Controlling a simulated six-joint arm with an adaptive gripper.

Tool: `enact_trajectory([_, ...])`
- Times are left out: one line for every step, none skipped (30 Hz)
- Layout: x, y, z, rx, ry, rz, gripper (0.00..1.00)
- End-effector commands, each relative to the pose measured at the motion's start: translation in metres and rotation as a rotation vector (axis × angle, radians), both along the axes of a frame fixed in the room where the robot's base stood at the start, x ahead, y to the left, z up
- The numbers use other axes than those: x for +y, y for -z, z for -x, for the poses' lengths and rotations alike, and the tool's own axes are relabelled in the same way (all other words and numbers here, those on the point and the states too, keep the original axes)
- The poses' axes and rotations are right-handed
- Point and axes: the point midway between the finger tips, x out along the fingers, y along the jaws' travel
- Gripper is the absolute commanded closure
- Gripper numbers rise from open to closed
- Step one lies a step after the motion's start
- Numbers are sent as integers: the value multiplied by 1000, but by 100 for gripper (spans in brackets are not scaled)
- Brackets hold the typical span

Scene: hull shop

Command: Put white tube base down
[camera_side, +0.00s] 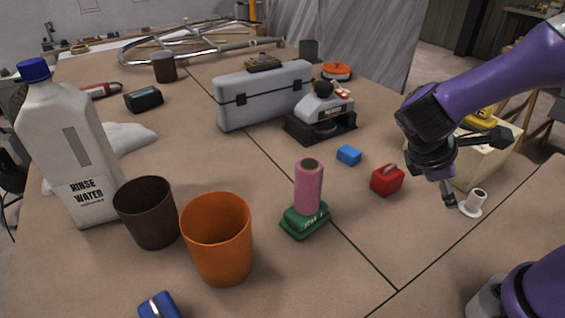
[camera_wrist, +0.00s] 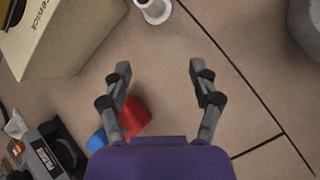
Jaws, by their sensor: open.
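My gripper (camera_side: 476,171) is open and empty, with one finger low beside the tube in the side view. In the wrist view the fingers (camera_wrist: 159,70) are spread wide, and the tube lies beyond their tips. I cannot tell whether a finger touches it.
A cream box (camera_side: 480,160) stands close behind the tube. A red block (camera_side: 387,180) and a blue block (camera_side: 349,155) lie to the left. A pink cylinder (camera_side: 309,188) stands on a green base (camera_side: 305,220). The table right of the tube is clear.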

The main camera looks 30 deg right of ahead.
Motion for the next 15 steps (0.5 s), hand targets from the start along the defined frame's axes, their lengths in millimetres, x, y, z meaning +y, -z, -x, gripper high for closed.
enact_trajectory([-3,7,2,110,-67,78,29])
enact_trajectory([-6,9,3,169,-104,120,29])
enact_trajectory([-8,11,5,242,-149,174,29])
enact_trajectory([-10,12,6,292,-177,210,29])
enact_trajectory([-11,12,6,338,-201,242,29])
enact_trajectory([-13,12,7,392,-231,280,29])
enact_trajectory([-13,12,8,426,-248,304,29])
enact_trajectory([-14,12,8,454,-262,325,29])
enact_trajectory([-15,12,9,486,-277,346,29])
enact_trajectory([-15,12,9,502,-284,358,29])
enact_trajectory([-17,12,10,517,-289,367,29])
enact_trajectory([-20,13,11,529,-293,374,29])
enact_trajectory([-23,14,12,534,-294,379,29])
enact_trajectory([-28,15,13,536,-295,380,29])
enact_trajectory([-34,18,15,538,-294,379,29])
